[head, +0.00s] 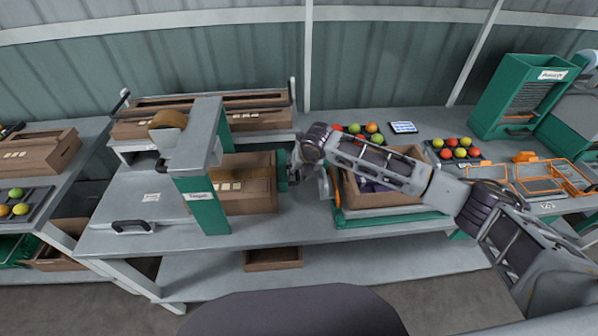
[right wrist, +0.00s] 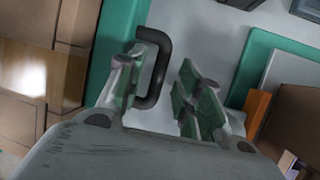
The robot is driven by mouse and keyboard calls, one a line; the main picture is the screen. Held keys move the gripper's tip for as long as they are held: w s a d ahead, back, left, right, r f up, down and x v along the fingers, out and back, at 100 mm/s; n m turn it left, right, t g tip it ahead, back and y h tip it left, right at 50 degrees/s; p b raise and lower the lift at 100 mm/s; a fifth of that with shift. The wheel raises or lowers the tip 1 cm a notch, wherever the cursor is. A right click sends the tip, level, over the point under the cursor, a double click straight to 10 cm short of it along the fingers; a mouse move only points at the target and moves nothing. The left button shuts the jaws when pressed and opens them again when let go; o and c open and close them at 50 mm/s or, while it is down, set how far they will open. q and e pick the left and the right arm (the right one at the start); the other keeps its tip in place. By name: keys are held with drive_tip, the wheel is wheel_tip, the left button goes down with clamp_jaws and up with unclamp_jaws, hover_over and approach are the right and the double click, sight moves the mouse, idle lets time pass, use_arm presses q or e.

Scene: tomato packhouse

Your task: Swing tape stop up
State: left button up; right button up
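The tape stop looks like the green plate (head: 283,170) standing upright at the right end of a cardboard carton (head: 247,183) under the taping machine's grey arch (head: 207,133). In the right wrist view the green plate (right wrist: 117,45) carries a dark U-shaped handle (right wrist: 161,68). My right gripper (head: 297,168) is at the plate's right side. In the right wrist view its fingers (right wrist: 160,92) are spread apart, with the handle in the gap, nearer the left finger. Whether that finger touches the handle I cannot tell. My left gripper is not in view.
An open carton (head: 385,198) stands on the bench right of the machine, under my right forearm. Trays of tomatoes (head: 452,150) lie behind and to the right. A second dark handle (head: 132,227) is at the machine's left front. The lower shelf holds a small open carton (head: 273,260).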

drive_tip(key=shift+f, duration=0.15)
clamp_jaws()
idle(0.4)
